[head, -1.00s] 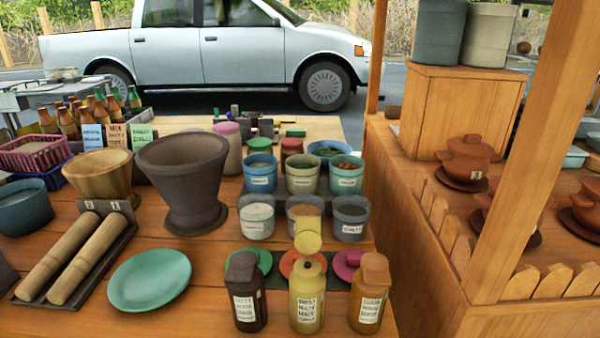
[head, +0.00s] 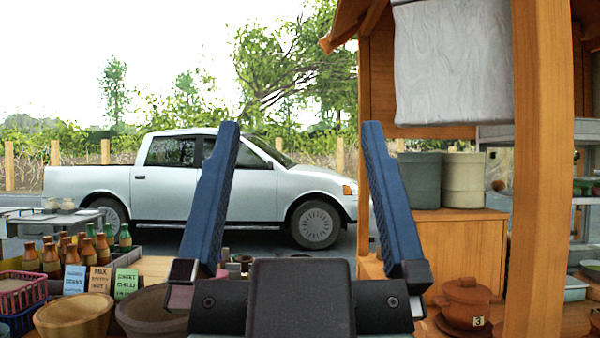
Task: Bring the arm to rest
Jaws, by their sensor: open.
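My gripper (head: 298,135) is in the lower middle of the head view, close to the camera. Its two blue fingers point up and stand wide apart, with nothing between them. The palm hides much of the table. Behind it, at lower left, the clay mortar (head: 150,312) shows only its upper part, cut by the frame's bottom edge. A wooden bowl (head: 72,318) stands left of the mortar.
A wooden post (head: 540,170) and stall stand on the right, with a lidded clay pot (head: 466,303) on its counter. Several bottles (head: 85,250) and a pink basket (head: 20,293) are at left. A pickup truck (head: 200,190) is parked behind. Air around the fingers looks clear.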

